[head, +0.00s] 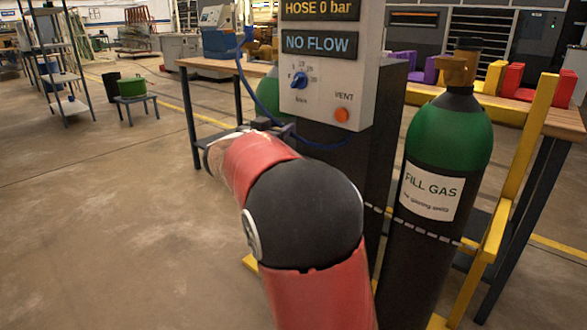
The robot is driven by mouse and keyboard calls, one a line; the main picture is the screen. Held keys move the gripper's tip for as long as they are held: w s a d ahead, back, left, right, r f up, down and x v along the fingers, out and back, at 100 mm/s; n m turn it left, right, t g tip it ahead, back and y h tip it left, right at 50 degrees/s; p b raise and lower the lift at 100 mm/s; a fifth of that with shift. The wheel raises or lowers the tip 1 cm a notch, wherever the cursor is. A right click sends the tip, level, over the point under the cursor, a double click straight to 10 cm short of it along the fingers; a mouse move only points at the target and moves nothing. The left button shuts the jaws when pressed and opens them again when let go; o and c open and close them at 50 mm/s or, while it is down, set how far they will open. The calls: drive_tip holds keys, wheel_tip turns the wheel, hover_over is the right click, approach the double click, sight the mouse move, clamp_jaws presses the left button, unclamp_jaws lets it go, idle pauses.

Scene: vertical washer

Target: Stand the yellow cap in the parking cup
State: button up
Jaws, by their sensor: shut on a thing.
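I cannot make out the yellow cap or the parking cup in the head view. My arm reaches from the bottom middle up and left, with its far end in front of the workbench and left of the grey control panel (335,60). My gripper's jaws cannot be made out beyond the arm, so what is between them is hidden. Small dark parts (283,130) show just past the red link; I cannot tell what they are.
A green-shouldered "FILL GAS" cylinder (450,135) with a brass valve stands at right beside a yellow frame (520,150). A blue hose (250,85) loops by the panel. A wooden bench (195,63) is behind. Floor (90,220) at left is clear.

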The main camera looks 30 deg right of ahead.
wheel_tip(320, 180, down, 8)
drive_tip(key=shift+a+f+b, duration=0.1)
drive_tip(key=shift+b, duration=0.6)
drive_tip(key=o, duration=1)
drive_tip(key=shift+f, duration=0.1)
drive_tip(key=shift+c, duration=0.2)
